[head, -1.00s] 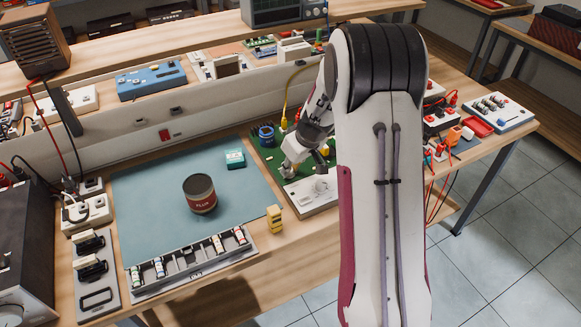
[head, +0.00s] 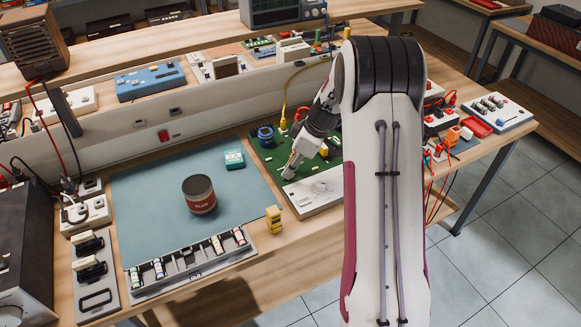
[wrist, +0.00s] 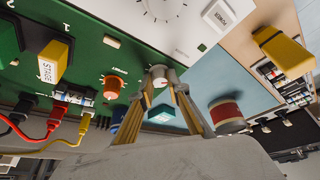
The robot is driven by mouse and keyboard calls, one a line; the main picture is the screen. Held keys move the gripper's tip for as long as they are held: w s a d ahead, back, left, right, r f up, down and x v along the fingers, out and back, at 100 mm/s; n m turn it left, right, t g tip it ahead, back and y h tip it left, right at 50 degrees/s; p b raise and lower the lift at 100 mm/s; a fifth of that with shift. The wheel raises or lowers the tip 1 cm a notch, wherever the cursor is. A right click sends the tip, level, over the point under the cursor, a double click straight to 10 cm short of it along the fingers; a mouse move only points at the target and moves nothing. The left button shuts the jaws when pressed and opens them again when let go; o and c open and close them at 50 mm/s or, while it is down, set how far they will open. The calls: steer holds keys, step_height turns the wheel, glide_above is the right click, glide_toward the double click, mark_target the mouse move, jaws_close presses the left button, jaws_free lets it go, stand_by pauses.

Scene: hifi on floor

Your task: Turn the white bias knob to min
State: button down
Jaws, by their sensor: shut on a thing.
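The white bias knob (wrist: 158,72) stands on the green circuit board near the white panel, seen in the wrist view. My gripper (wrist: 161,85) has its two fingertips closed on either side of it, and the tips partly cover it. In the head view my gripper (head: 290,173) reaches down tilted at the left edge of the green board (head: 262,157), and the knob is too small to make out there. The exact setting of the knob cannot be read.
An orange knob (wrist: 113,85) stands close beside my fingers. The white panel (head: 314,196) with a dial scale adjoins the board. A yellow block (wrist: 55,58) and plugged cables stand nearby. A flux can (head: 200,194) and a teal box (head: 234,160) are on the blue mat.

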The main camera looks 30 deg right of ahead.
mark_target(301, 177)
steer(key=shift+n, duration=0.5)
steer(key=c, duration=1.9)
jaws_free()
steer(key=shift+v, duration=3.75)
steer(key=shift+w, duration=0.15)
